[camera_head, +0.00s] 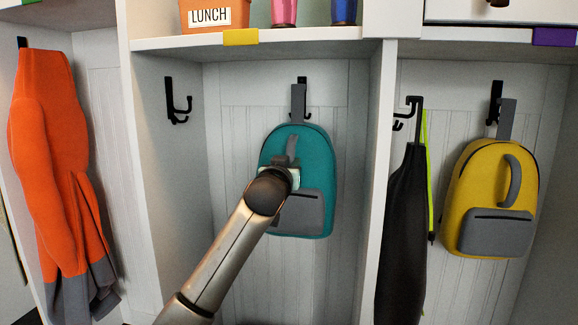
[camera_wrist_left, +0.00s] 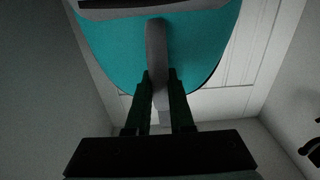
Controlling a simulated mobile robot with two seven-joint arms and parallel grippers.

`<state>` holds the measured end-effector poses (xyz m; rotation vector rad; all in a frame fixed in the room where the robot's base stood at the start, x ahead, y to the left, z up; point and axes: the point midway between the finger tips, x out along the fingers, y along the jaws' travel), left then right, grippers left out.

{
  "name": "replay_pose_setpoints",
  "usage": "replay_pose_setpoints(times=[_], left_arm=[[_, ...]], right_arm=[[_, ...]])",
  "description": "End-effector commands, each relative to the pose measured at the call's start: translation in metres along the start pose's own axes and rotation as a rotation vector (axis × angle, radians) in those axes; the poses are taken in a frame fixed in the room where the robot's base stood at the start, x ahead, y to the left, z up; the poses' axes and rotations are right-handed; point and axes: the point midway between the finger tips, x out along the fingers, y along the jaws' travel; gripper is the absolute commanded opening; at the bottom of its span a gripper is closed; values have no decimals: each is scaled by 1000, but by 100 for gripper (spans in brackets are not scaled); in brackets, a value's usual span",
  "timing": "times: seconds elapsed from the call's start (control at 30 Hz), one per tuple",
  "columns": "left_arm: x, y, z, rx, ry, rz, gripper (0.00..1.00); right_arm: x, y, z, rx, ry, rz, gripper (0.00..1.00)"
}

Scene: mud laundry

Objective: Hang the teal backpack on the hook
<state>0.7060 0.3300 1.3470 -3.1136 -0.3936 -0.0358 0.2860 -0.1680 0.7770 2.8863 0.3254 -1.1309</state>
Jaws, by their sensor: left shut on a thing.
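The teal backpack (camera_head: 325,155) is upright against the back wall of the middle cubby, with grey straps and a grey front pocket. Its grey top loop (camera_head: 298,104) overlaps the black hook (camera_head: 302,80) on that wall. I cannot tell whether the loop is over the hook or only in front of it. My left gripper (camera_head: 290,163) is at the front of the backpack. In the left wrist view, its fingers (camera_wrist_left: 160,80) are shut on the grey front handle (camera_wrist_left: 156,48) of the teal backpack (camera_wrist_left: 110,40). My right gripper is not in view.
Another black hook (camera_head: 178,102) on the cubby's left wall is empty. A yellow backpack (camera_head: 475,185) and a dark garment (camera_head: 402,230) hang in the right cubby. An orange jacket (camera_head: 45,150) hangs at left. A shelf (camera_head: 310,40) with a lunch box (camera_head: 208,15) is above.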

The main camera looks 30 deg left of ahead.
Motion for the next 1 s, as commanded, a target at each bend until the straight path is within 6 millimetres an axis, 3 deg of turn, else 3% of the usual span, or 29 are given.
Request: replay_pose_setpoints(times=[1.0], left_arm=[[-6, 0, -6, 0, 5, 0, 0]], right_arm=[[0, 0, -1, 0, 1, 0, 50]])
